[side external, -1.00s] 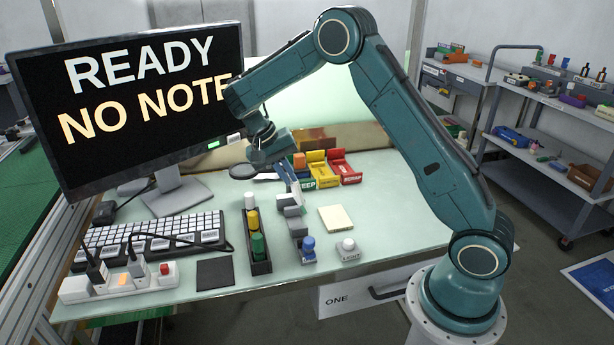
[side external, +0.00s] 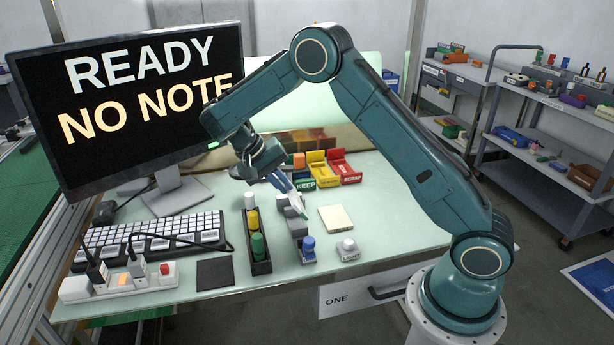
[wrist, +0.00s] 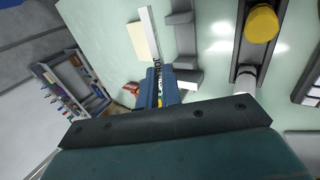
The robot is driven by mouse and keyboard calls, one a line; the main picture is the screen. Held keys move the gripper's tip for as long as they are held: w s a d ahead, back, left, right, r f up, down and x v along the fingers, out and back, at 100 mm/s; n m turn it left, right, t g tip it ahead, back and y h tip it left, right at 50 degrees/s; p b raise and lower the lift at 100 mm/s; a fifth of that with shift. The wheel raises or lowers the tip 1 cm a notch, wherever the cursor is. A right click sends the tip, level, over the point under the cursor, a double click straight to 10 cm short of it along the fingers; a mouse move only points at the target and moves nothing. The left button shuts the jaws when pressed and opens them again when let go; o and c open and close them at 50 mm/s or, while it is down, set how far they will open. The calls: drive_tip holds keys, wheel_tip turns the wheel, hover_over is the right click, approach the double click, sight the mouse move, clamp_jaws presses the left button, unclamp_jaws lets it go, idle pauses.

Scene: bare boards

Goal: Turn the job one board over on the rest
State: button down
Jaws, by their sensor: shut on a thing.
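My gripper (side external: 281,184) is above the back of the bench, tilted down toward the grey stepped rest (side external: 293,214). Its blue fingers are shut on a thin board, which shows as a pale sliver (side external: 299,207) beside the top of the rest. In the wrist view the board (wrist: 151,38) is nearly edge-on, a narrow white strip with dark marks near the fingers (wrist: 160,88). There the rest (wrist: 184,45) lies just right of the board. I cannot tell whether board and rest touch. The board's faces are mostly hidden.
A black rack (side external: 257,240) with white, yellow and green round pieces stands left of the rest. A blue-knobbed piece (side external: 308,249) and a white-knobbed one (side external: 348,251) are in front. A cream pad (side external: 336,218) lies right. Green, yellow and red bins (side external: 325,170) stand behind. The monitor (side external: 130,95) reads "READY NO NOTE".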

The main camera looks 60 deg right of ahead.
drive_tip(key=shift+f, duration=1.55)
drive_tip(key=shift+f, duration=0.55)
drive_tip(key=shift+w+a+f+g+h, duration=0.5)
drive_tip(key=shift+g+h, duration=0.2)
drive_tip(key=shift+h, duration=0.1)
idle(0.6)
drive_tip(key=c, duration=1.5)
unclamp_jaws()
drive_tip(key=shift+s+d+r+t+y, duration=0.5)
drive_tip(key=shift+t+y, duration=0.2)
drive_tip(key=shift+y, duration=0.1)
